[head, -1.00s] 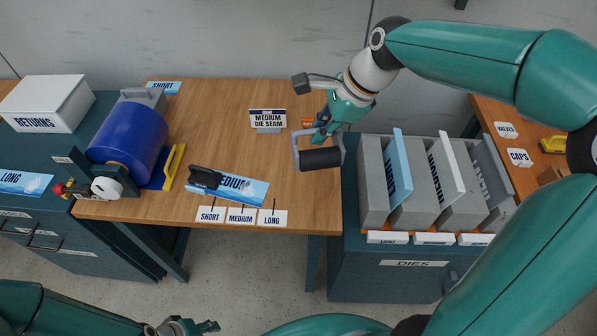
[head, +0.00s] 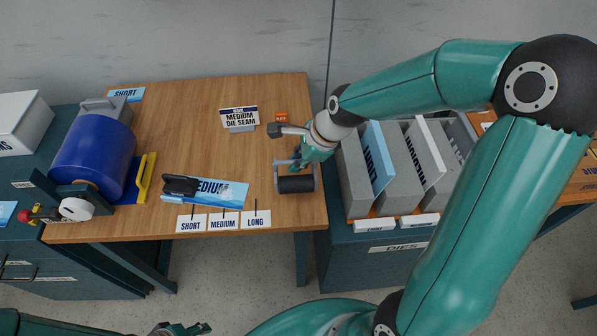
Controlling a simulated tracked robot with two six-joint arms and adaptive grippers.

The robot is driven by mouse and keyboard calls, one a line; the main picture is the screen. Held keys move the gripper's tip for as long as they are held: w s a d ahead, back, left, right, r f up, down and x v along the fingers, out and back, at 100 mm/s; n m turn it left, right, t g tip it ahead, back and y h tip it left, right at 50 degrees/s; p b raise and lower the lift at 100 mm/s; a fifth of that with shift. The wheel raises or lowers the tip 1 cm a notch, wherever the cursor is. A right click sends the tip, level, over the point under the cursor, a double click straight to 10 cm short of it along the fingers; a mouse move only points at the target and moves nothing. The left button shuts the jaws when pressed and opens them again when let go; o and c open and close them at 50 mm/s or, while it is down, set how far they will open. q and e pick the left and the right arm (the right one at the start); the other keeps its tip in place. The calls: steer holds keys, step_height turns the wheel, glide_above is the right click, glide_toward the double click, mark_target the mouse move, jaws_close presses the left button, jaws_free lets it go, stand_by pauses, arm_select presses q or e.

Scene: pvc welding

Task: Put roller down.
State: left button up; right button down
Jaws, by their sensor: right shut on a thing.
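The roller, a black cylinder (head: 296,184) in a grey frame, is at the right side of the wooden table, near its right edge. My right gripper (head: 300,161) is shut on the roller from behind, its arm reaching in from the right. The roller lies level, low over or on the tabletop; I cannot tell whether it touches. My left gripper (head: 186,329) is at the bottom edge, away from the table and partly cut off; its fingers are too unclear to judge.
A "MEDIUM DIE SEAM" sign (head: 239,118) and a small orange item (head: 281,117) stand behind. A medium sheet (head: 215,193) with a black tool (head: 181,185) lies left. A blue drum (head: 94,158) is at far left. Dies (head: 352,179) stand right. The table's middle is clear.

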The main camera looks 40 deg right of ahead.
steer(key=shift+f+b, duration=0.35)
steer(key=shift+f, duration=2.05)
steer(key=c, duration=1.2)
jaws_free()
steer(key=shift+s, duration=0.1)
steer(key=shift+c, duration=0.2)
steer(key=shift+r, duration=0.1)
steer(key=v, duration=1.2)
steer(key=shift+p, duration=0.35)
